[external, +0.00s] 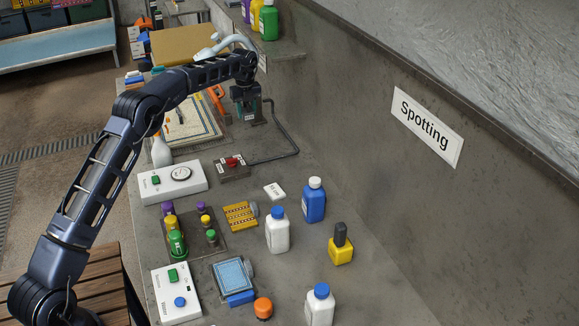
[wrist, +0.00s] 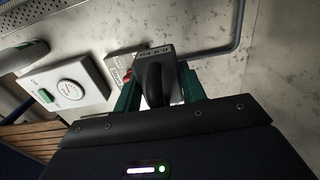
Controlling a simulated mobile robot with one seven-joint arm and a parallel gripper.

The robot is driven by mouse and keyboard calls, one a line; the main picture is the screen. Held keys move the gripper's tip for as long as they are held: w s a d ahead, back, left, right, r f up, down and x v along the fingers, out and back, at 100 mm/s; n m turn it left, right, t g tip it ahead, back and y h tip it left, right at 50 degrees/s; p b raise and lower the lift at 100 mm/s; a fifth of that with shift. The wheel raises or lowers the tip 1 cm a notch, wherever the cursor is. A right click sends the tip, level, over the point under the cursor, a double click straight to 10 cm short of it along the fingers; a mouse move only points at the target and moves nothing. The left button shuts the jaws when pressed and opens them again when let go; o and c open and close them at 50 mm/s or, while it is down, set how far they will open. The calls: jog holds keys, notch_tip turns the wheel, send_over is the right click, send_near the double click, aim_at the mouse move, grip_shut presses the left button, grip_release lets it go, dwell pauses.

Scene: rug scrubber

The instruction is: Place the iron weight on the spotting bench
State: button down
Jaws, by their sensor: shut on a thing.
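The iron weight (wrist: 157,52) is a dark grey block with a looped handle and pale lettering on its top edge. My gripper (wrist: 158,88) has its green fingers on both sides of the handle and is shut on it. In the external view my gripper (external: 245,106) points down at the far part of the bench, and the fingers and arm partly hide the weight. The spotting bench (external: 375,295) is the long grey stone surface under the wall sign "Spotting" (external: 427,127). I cannot tell whether the weight touches the bench.
A bent dark pipe (external: 285,155) and a red-button box (external: 232,166) lie close to my gripper. A white dial box (external: 173,182) is at the left edge. Several bottles, including a blue one (external: 314,202), stand nearer. The bench's near right is bare.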

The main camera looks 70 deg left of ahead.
aim_at(250, 155)
notch_tip(250, 155, down, 17)
jog(key=shift+f, duration=0.2)
dwell(0.6)
jog(key=c, duration=0.8)
grip_release()
jog(key=shift+f, duration=0.2)
